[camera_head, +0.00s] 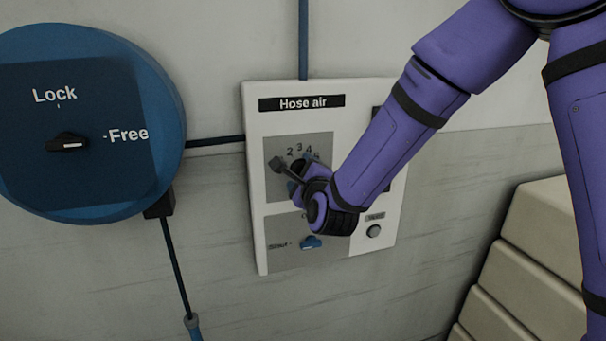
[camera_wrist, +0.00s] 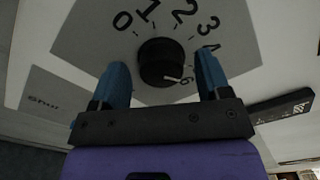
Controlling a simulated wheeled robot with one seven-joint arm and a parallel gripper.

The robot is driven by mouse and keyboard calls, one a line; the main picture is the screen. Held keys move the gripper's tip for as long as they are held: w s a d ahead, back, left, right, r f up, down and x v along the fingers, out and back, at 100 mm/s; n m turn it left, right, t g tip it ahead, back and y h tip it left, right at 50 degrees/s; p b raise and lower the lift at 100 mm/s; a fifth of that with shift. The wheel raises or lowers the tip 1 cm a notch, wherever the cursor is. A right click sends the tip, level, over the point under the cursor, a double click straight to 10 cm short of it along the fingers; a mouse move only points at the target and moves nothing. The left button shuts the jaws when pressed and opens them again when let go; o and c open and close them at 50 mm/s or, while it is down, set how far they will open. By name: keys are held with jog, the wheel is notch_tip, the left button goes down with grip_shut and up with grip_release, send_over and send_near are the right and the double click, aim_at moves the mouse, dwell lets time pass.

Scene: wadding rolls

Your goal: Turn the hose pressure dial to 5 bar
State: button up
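The hose pressure dial (camera_wrist: 160,62) is a round black knob on a grey scale plate (camera_wrist: 95,35). In the wrist view 0, 1, 2, 3 and 4 show around it; the 5 is hidden behind my right finger. A white mark on the knob's lower right points toward the 6. My gripper (camera_wrist: 162,75) has its two blue fingers on either side of the knob, with a narrow gap visible on both sides, so it is open around it. In the head view my gripper (camera_head: 301,174) covers the dial and part of its scale.
The white Hose air panel (camera_head: 256,225) also holds a blue shut-off knob (camera_head: 311,242) and a round grey button (camera_head: 374,231) just below my gripper. A blue Lock/Free reel (camera_head: 165,100) is at left. Pale stacked blocks (camera_head: 520,270) stand at lower right.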

jog(key=v, duration=1)
jog(key=shift+s, duration=0.4)
jog(key=shift+d, duration=0.1)
jog(key=s+d+r+n+g+h, duration=0.1)
jog(key=s+d+r+n+g, duration=0.15)
jog(key=d+n, duration=0.35)
jog(key=s+d+r+n+g+h, duration=0.1)
jog(key=s+d+r+n+g, duration=0.1)
jog(key=d+r+n+g, duration=0.3)
jog(key=s+d+r+n+g+h, duration=0.2)
jog(key=s+d+n, duration=0.7)
jog(key=s+d, duration=0.6)
jog(key=s+g+h, duration=0.1)
jog(key=s+g, duration=0.1)
jog(key=s, duration=0.2)
jog(key=shift+s+n+g, duration=0.2)
jog(key=shift+n+g, duration=0.15)
jog(key=shift+n, duration=0.05)
